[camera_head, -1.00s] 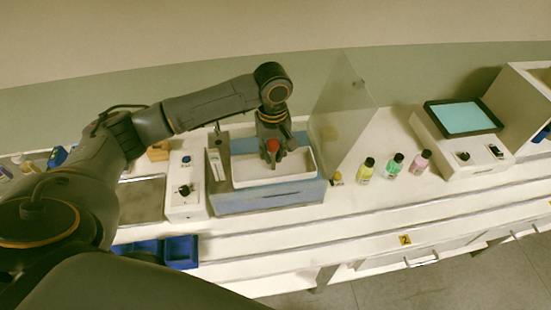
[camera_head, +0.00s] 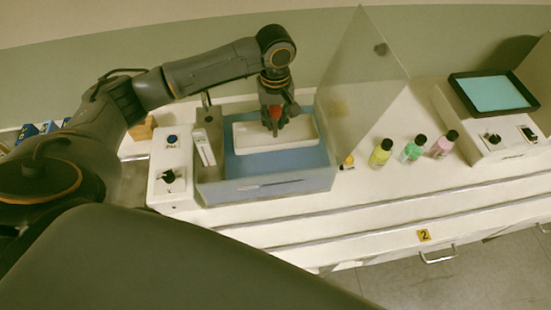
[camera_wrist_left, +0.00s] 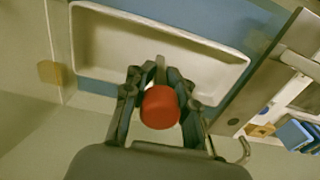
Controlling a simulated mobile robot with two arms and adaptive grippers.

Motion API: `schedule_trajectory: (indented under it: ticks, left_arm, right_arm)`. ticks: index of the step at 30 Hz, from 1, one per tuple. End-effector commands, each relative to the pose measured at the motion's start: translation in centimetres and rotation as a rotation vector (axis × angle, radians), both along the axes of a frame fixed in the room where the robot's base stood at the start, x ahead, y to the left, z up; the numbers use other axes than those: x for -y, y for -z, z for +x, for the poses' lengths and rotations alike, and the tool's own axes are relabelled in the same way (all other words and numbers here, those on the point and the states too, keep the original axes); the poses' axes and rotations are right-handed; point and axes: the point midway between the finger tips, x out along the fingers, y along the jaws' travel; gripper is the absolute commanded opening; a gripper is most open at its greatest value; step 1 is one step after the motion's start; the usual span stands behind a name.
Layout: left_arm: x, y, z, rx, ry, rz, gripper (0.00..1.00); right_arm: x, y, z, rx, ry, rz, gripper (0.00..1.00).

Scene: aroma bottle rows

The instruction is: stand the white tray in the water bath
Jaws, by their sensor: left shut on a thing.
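The white tray (camera_head: 255,141), a shallow rectangular dish, is inside the water bath (camera_head: 310,181), over the blue bottom, towards the back. My left gripper (camera_head: 274,124) points down at the tray's back side and is shut on it. A red knob (camera_wrist_left: 160,107) sits between its fingers in the left wrist view, where the tray (camera_wrist_left: 100,40) lies just beyond the fingertips. Whether the tray touches the bath's bottom I cannot tell. My right gripper is not in view.
A clear panel (camera_head: 362,80) stands up at the bath's right side. Yellow (camera_head: 381,152), green (camera_head: 413,149) and pink (camera_head: 446,144) bottles stand to its right. A white control box (camera_head: 172,186) is at the left. A device with a teal screen (camera_head: 494,93) is far right.

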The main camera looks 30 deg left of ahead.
Motion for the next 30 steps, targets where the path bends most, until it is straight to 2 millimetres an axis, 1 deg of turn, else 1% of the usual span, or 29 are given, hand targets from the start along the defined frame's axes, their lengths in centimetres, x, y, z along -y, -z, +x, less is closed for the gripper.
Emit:
schedule_trajectory:
  ticks: [1, 3, 5, 12, 17, 22, 25, 30]
  left_arm:
    - [0.0, 0.8, 0.0, 0.001, 0.000, 0.000, 0.00]
    - [0.0, 1.1, 0.0, 0.000, -0.001, 0.000, 0.00]
    - [0.0, 1.7, 0.0, -0.001, -0.001, 0.000, 0.00]
    - [0.0, 5.9, -0.1, -0.003, -0.001, 0.001, 0.00]
    - [0.0, 7.4, 0.0, 0.000, 0.000, 0.000, 0.00]
    - [0.0, 9.8, -0.1, -0.003, -0.001, 0.000, 0.00]
    - [0.0, 10.7, 0.0, 0.001, -0.001, 0.001, 0.00]
    - [0.0, 10.9, 0.0, 0.002, 0.000, 0.001, 0.00]
  right_arm:
    - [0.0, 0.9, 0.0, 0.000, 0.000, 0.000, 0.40]
    - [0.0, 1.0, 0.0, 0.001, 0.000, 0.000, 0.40]
    - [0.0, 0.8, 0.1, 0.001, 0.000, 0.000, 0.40]
    - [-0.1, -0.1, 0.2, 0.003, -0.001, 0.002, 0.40]
    - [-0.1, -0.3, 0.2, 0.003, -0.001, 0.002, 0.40]
    - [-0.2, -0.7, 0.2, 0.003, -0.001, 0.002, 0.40]
    - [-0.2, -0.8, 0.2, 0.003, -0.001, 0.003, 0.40]
    - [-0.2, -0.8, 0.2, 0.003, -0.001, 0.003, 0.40]
